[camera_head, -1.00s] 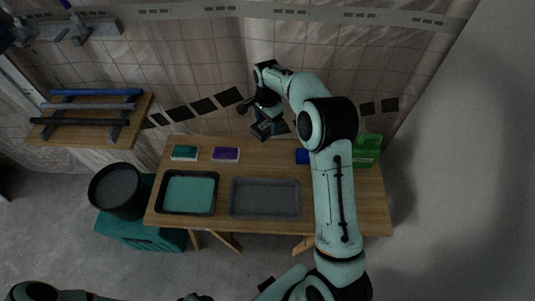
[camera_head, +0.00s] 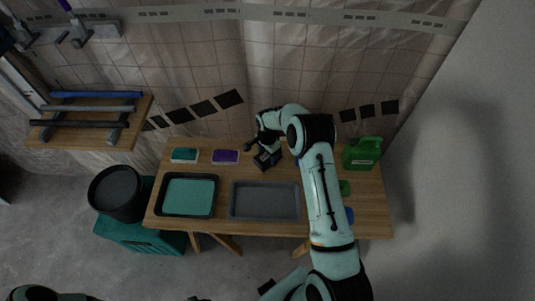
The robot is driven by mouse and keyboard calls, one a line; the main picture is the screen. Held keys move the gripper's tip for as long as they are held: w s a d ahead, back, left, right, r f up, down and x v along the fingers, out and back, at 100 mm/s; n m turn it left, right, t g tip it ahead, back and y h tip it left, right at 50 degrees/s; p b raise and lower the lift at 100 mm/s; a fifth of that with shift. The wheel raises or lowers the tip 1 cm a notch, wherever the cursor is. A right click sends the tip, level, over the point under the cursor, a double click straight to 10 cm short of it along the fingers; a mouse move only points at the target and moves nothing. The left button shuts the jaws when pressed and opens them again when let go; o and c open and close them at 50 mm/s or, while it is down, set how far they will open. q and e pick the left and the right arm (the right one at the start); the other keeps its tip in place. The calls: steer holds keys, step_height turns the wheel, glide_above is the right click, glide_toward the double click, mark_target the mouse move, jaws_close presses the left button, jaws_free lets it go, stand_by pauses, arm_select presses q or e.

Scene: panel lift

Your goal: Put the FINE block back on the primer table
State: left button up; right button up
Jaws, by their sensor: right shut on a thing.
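My right gripper (camera_head: 266,162) is low over the back middle of the wooden primer table (camera_head: 220,227), just behind the grey tray. It is shut on a block, taken as the FINE block, which the jaws and hand almost wholly hide. Its label cannot be read from here. A teal-and-white block (camera_head: 184,155) and a purple-and-white block (camera_head: 226,156) lie at the table's back left, to the left of the gripper. Whether the held block touches the table cannot be told. Of my left arm only dark parts show at the bottom edge, and its jaws cannot be made out.
A tray with teal content (camera_head: 188,212) and a grey tray (camera_head: 265,216) lie along the table's front. A green jug (camera_head: 362,153) stands at the back right. Small green (camera_head: 344,188) and blue (camera_head: 349,215) things lie partly behind my right arm. A black bucket (camera_head: 117,191) stands left.

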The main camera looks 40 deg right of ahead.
mark_target(267, 155)
steer(key=shift+f, duration=0.1)
steer(key=shift+c, duration=0.5)
steer(key=o, duration=1.2)
steer(key=shift+c, duration=0.2)
step_height(267, 155, up, 12)
steer(key=shift+a, duration=0.1)
